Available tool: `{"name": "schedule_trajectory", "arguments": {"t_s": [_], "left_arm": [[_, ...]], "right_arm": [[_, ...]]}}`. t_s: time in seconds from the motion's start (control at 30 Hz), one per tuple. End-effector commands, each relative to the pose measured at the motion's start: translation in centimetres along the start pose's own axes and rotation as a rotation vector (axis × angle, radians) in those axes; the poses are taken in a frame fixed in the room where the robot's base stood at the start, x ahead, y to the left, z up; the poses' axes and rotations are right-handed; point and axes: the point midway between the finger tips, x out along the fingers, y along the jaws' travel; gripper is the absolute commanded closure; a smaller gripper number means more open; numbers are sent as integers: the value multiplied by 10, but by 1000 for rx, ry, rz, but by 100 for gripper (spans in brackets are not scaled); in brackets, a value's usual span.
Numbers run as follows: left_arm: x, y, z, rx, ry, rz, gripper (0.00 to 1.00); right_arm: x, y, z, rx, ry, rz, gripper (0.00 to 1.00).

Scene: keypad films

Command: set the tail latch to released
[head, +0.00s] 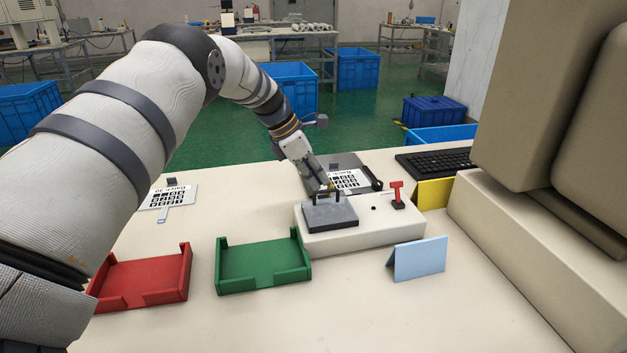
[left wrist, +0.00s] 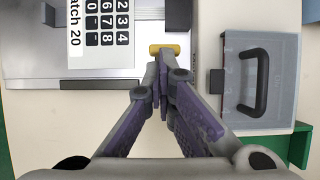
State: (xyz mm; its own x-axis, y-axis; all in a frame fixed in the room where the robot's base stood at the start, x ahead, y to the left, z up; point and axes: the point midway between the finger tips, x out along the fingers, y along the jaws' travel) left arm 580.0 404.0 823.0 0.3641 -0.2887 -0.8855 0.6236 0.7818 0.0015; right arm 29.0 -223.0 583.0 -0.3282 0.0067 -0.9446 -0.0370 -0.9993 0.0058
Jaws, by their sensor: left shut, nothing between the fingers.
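A small yellow-ended piece, which may be the tail latch (left wrist: 170,48), lies just beyond my fingertips in the left wrist view, beside the grey plate. I cannot tell which way it is set, or whether my fingers touch it. My left gripper (head: 328,187) is shut and empty, pointing down at the back of the pale box (head: 375,237). It also shows in the left wrist view (left wrist: 162,75), fingertips together. A keypad film (left wrist: 101,22) marked "Batch 20" lies on the grey plate (left wrist: 30,66). My right gripper is out of view.
A grey lid with a black handle (head: 330,214) sits on the box, close to my gripper. A red lever (head: 396,193) stands at its right. Green (head: 263,264) and red (head: 146,279) trays, a blue card (head: 420,259) and another film (head: 170,195) are nearby.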

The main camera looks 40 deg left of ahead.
Motion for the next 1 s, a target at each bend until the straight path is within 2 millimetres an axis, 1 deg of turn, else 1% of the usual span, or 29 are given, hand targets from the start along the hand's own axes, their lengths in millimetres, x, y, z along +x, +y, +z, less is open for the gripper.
{"name": "schedule_trajectory", "arguments": {"t_s": [0.03, 0.5, 1.0], "left_arm": [[3, 0, -1, -1, 4, -3, 100], [3, 0, 10, 1, -1, -2, 100], [3, 0, 13, 1, -2, -1, 100]], "right_arm": [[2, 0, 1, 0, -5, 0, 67], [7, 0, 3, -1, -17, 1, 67], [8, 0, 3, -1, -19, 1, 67]]}}
